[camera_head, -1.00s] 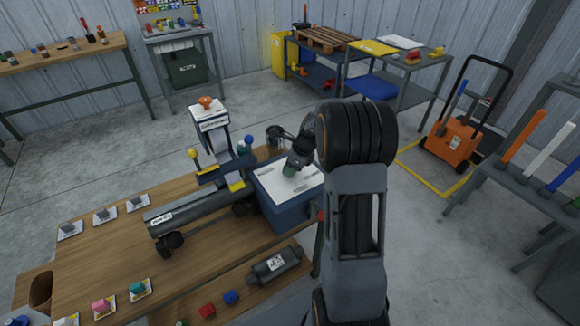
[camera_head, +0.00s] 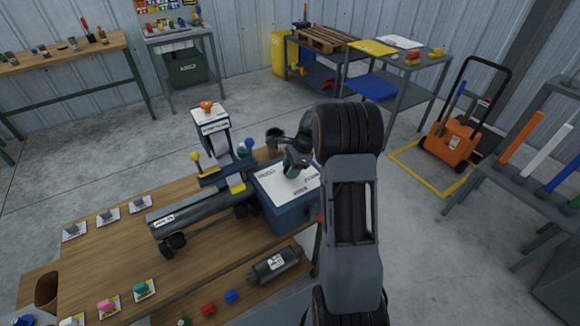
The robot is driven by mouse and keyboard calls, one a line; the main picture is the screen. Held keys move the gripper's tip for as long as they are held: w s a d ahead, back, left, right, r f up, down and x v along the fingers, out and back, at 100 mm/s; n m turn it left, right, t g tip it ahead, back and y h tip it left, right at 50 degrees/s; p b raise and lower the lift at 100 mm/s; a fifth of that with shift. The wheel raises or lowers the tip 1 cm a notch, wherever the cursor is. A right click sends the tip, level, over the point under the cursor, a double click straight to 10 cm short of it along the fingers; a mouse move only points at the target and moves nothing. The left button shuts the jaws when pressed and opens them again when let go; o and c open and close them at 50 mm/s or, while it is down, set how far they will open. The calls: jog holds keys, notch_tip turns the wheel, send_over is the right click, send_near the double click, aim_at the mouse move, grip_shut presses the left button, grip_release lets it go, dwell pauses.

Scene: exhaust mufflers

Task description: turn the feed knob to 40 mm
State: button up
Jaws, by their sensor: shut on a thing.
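A blue control box (camera_head: 270,215) with a white labelled top stands at the right end of the wooden bench. A small green knob (camera_head: 291,172) sits on that top, mostly covered by my gripper (camera_head: 292,165). I take it to be the feed knob. My gripper points down and is shut on it. The labels (camera_head: 266,175) beside it are too small to read, so the setting cannot be told.
A grey muffler tube (camera_head: 190,212) lies on supports left of the box. A small dark muffler (camera_head: 274,265) lies on the bench's front right. Yellow (camera_head: 195,157) and blue (camera_head: 248,145) ball-topped levers stand near the box. Several coloured pieces lie along the bench front.

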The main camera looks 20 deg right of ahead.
jog(key=n+g, duration=0.1)
jog(key=n, duration=0.2)
jog(key=n+g+p, duration=0.1)
jog(key=n, duration=0.2)
jog(key=shift+w+g, duration=0.15)
jog(key=shift+g, duration=0.15)
jog(key=n+g, duration=0.1)
jog(key=n, duration=0.2)
jog(key=n+h+p, duration=0.1)
jog(key=n, duration=0.1)
jog(key=shift+w+a+n+g+h, duration=0.1)
jog(key=shift+n+g+h, duration=0.2)
jog(key=shift+n+g, duration=0.1)
jog(key=o, duration=0.9)
jog(key=shift+r, duration=0.1)
jog(key=v, duration=1.3)
jog(key=shift+r, duration=0.3)
